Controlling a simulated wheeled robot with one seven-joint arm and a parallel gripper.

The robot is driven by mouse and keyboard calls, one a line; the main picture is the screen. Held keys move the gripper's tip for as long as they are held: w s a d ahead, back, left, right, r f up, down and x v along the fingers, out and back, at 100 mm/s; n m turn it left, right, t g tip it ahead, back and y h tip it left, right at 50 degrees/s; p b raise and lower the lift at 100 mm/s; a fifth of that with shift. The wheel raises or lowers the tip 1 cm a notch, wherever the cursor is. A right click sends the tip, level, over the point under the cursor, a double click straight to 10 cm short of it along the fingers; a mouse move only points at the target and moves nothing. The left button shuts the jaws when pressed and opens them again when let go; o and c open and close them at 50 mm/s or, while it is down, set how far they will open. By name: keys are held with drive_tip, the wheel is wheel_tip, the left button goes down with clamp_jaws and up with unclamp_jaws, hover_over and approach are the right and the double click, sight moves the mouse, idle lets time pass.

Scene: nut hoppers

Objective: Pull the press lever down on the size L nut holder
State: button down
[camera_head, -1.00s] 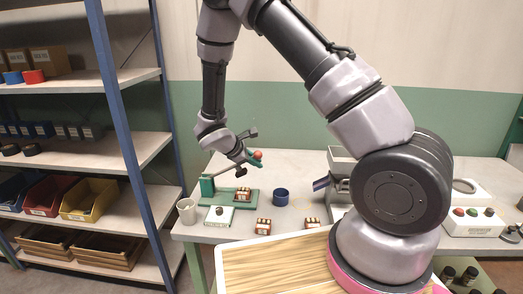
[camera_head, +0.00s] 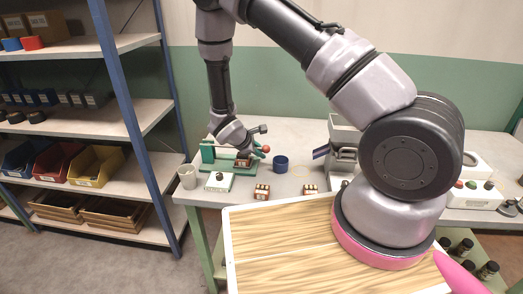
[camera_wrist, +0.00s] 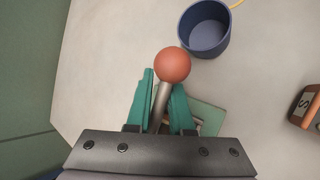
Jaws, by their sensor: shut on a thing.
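The green press (camera_head: 207,153) stands at the left end of the table. A nut holder (camera_head: 243,161) sits on its base; its size letter cannot be read here. The press lever ends in an orange-red ball (camera_head: 265,149), which also shows in the wrist view (camera_wrist: 173,64). The lever's metal rod (camera_wrist: 160,101) runs between my gripper's teal fingers (camera_wrist: 161,88), just behind the ball. My gripper (camera_head: 258,146) is shut on the lever, which lies roughly level. My wrist hides most of the lever and the press head in the head view.
A blue cup (camera_head: 281,164) stands right of the press. A whitish cup (camera_head: 187,177) and a white box with a dark knob (camera_head: 219,182) stand nearby. Nut holders (camera_head: 262,192) lie along the front edge; one in the wrist view bears an S (camera_wrist: 306,106).

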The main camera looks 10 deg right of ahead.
drive_tip(key=shift+s+a+f, duration=0.25)
drive_tip(key=shift+a, duration=0.05)
drive_tip(key=c, duration=0.9)
unclamp_jaws()
drive_tip(key=shift+w, duration=0.1)
drive_tip(key=shift+d, duration=0.1)
drive_tip(key=shift+r, duration=0.15)
drive_tip(key=shift+a+r, duration=0.25)
drive_tip(key=shift+r, duration=0.05)
drive_tip(key=v, duration=1)
